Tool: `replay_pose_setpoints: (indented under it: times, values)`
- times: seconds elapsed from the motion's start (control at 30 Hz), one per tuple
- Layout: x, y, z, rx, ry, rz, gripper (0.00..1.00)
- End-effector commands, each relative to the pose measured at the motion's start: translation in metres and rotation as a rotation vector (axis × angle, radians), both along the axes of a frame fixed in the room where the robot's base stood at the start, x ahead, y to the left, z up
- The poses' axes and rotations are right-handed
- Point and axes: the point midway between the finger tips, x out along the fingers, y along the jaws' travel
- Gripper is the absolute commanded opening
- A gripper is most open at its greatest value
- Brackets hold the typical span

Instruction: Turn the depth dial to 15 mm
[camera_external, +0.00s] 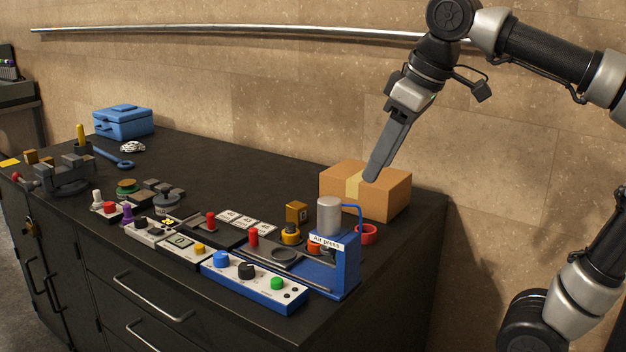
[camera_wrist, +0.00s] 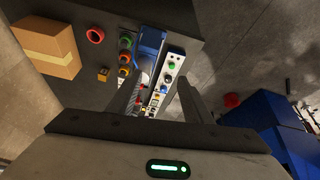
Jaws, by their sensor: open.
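The blue air press (camera_external: 345,268) stands at the counter's front right, with a grey cylinder on top and an "Air press" label. Its front control panel (camera_external: 254,283) carries a blue knob (camera_external: 221,259), a black dial (camera_external: 246,271) and a green button (camera_external: 277,284). Which one is the depth dial, and its setting, are too small to read. My gripper (camera_external: 371,178) is in the air above and behind the press, in front of the cardboard box in the picture. In the wrist view my gripper (camera_wrist: 160,83) is open and empty, with the panel's green button (camera_wrist: 172,69) between the fingers.
The cardboard box (camera_external: 390,194) sits behind the press, by a red ring (camera_external: 366,234). Left of the panel are a gauge unit (camera_external: 182,243), switch boxes and red-handled tools. A vice (camera_external: 65,178) and a blue toolbox (camera_external: 123,121) are farther left. The counter's back middle is clear.

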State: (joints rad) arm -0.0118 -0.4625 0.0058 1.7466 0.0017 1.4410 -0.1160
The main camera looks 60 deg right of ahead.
Motion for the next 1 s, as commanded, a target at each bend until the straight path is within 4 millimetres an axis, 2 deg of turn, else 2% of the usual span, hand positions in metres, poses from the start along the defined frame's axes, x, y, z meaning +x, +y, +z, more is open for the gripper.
replay_pose_setpoints:
  times: [0.03,0.23,0.37,0.5,0.6,0.73,0.83,0.9,1.0]
  values:
    - [0.022,0.003,0.024,-0.016,0.034,0.045,0.46]
    - [0.109,0.019,0.048,-0.083,0.16,0.277,0.46]
    - [0.168,0.033,0.045,-0.114,0.249,0.45,0.46]
    - [0.219,0.048,0.025,-0.13,0.331,0.626,0.46]
    - [0.242,0.057,0.007,-0.133,0.373,0.726,0.46]
    - [0.26,0.064,-0.014,-0.132,0.409,0.815,0.46]
    - [0.268,0.068,-0.028,-0.13,0.428,0.857,0.46]
    - [0.265,0.067,-0.054,-0.13,0.426,0.853,0.46]
    - [0.266,0.067,-0.073,-0.131,0.423,0.851,0.46]
